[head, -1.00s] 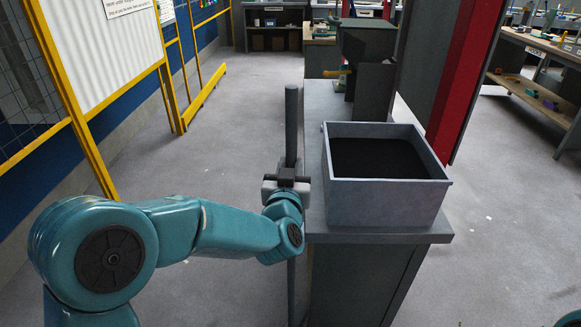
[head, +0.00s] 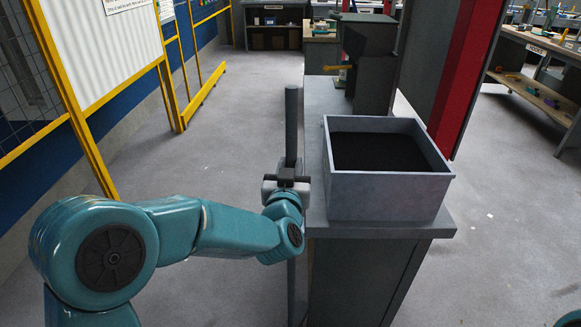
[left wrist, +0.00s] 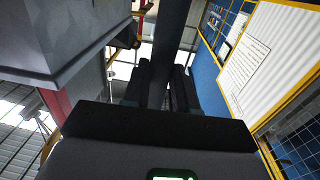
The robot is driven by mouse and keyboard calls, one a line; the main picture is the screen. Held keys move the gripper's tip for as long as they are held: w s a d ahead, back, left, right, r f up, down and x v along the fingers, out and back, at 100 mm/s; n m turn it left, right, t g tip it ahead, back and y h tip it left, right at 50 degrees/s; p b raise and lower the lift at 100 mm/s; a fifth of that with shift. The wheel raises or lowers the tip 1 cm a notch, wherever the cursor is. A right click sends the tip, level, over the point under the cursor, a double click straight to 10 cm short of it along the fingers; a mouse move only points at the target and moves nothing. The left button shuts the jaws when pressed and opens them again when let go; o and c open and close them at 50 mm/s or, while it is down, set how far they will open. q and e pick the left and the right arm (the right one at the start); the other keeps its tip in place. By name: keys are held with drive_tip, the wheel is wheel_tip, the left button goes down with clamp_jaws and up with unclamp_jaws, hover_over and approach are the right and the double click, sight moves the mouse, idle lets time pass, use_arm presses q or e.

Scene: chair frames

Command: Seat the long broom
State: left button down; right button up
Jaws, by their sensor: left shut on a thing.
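The long broom shows as a dark grey upright pole (head: 291,125) in the head view, left of the workbench edge. My left gripper (head: 287,175) is shut on the pole, and the pole runs on above and below it. In the left wrist view the pole (left wrist: 172,45) passes between the two dark fingers of my left gripper (left wrist: 163,88). The broom's lower end is hidden behind my arm and below the picture. My right gripper is not in view.
A grey bin (head: 390,195) with dark contents stands on the bench (head: 425,229), just right of the pole. A dark machine (head: 368,60) stands farther back on it. A yellow-framed fence (head: 95,150) is at the left. Grey floor (head: 230,130) lies clear between.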

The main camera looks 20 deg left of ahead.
use_arm(q)
drive_tip(key=c, duration=0.8)
unclamp_jaws()
drive_tip(key=shift+f, duration=0.1)
drive_tip(key=shift+s, duration=0.1)
drive_tip(key=v, duration=1.6)
drive_tip(key=shift+b, duration=0.3)
drive_tip(key=shift+s, duration=0.1)
